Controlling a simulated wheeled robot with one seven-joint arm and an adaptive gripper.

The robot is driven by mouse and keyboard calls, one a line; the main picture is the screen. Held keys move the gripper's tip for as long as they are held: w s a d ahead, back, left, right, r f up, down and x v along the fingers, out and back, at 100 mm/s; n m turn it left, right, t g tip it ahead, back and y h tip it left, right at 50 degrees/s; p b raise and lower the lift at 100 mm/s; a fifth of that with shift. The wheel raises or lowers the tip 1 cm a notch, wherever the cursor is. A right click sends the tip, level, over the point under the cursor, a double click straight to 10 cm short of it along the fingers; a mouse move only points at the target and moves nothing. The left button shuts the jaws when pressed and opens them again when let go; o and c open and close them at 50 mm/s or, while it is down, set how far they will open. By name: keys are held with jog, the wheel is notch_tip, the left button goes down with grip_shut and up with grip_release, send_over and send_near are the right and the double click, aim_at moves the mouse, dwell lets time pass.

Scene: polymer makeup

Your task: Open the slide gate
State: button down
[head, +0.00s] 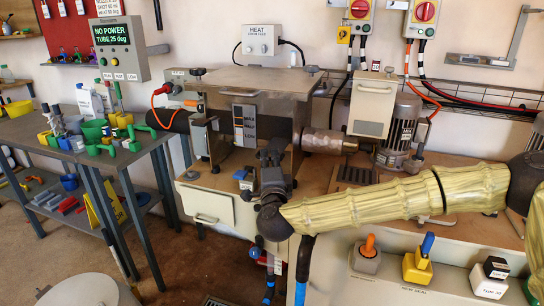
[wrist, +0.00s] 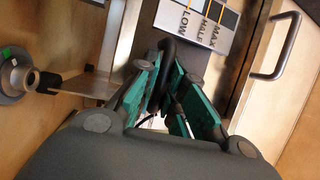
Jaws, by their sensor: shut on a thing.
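My gripper (head: 270,152) is in front of the machine cabinet (head: 215,90), just right of its level label (head: 243,125). In the wrist view my gripper (wrist: 172,58) has its green-padded fingers close together around a dark rounded bar (wrist: 168,48), which looks like a handle. The label panel (wrist: 200,25) reads MAX, HALF and LOW beside it. I cannot tell clearly which part is the slide gate; the bar may belong to it. My fingers hide the bar's lower part, and my arm hides part of the cabinet front in the head view.
A drawer with a metal handle (head: 205,218) is below left. A grey motor (head: 400,130) stands at right. A tool bench (head: 110,160) stands at left. A metal plate (wrist: 85,88) juts out in the wrist view.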

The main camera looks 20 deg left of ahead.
jog(key=s, duration=0.3)
jog(key=shift+s+a, duration=0.1)
jog(key=shift+s, duration=0.15)
jog(key=c, duration=1.5)
grip_release()
jog(key=shift+r, duration=0.1)
jog(key=shift+c, duration=0.2)
jog(key=shift+s, duration=0.1)
jog(key=v, duration=1.2)
jog(key=shift+f, duration=0.25)
